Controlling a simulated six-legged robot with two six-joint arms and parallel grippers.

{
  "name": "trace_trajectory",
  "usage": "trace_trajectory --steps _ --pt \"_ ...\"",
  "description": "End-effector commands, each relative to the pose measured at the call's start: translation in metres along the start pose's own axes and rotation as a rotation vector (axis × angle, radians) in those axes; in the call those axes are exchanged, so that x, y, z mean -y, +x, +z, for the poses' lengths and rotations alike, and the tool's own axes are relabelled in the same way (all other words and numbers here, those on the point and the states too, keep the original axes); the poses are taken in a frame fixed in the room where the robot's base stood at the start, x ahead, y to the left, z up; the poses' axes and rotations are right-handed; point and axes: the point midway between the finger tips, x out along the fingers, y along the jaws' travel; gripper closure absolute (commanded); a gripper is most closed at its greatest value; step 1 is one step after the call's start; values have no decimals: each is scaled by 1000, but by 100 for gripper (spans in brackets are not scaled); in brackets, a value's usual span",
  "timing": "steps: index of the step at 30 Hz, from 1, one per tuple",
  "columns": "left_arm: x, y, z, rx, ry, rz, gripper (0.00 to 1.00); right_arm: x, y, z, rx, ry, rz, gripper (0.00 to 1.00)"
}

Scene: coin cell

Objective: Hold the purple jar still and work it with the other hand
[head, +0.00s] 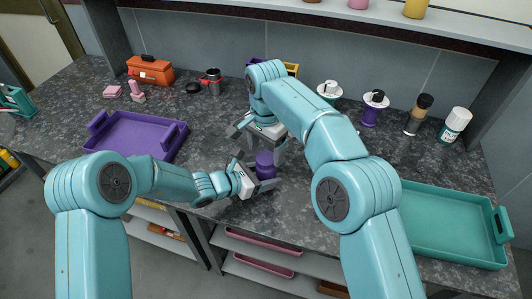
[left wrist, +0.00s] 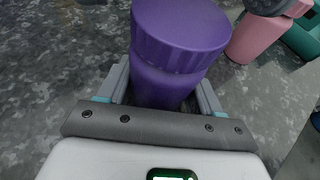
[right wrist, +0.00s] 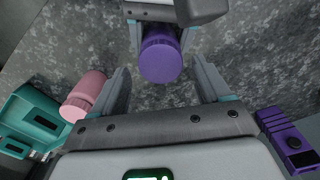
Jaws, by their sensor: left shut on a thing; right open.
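The purple jar (head: 265,161) stands near the front edge of the counter, with its ribbed lid on top. My left gripper (head: 262,175) is shut on the jar body from the left; the left wrist view shows the jar (left wrist: 172,85) between both fingers, its lid above them. My right gripper (head: 258,147) is open just behind the jar. In the right wrist view the lid (right wrist: 160,62) lies in line with the gap between the open fingers, apart from both.
A pink jar (right wrist: 85,95) stands close by in the right wrist view. A purple tray (head: 130,135) lies left and a teal tray (head: 450,225) right. An orange toolbox (head: 150,70), a dark cup (head: 212,82), spools (head: 370,112) and bottles (head: 455,125) stand along the back.

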Motion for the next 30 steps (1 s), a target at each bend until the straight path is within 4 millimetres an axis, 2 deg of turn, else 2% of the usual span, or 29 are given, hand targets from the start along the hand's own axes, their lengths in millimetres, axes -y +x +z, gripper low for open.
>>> trace_trajectory --steps 6,15,16,18,21,27,30 --pt "0 0 1 1 1 0 100 0 20 0 0 1 0 23" --pt "0 0 1 1 1 0 100 0 22 0 0 0 -1 23" --pt "0 0 1 1 1 0 100 0 22 0 0 0 0 30" --pt "0 0 1 1 1 0 100 0 22 0 0 0 0 53" --pt "0 0 1 1 0 0 100 0 22 0 0 0 0 81" --pt "0 0 1 1 0 1 100 0 22 0 0 -13 0 82" --pt "0 0 1 1 0 1 100 0 22 0 0 -113 0 82"
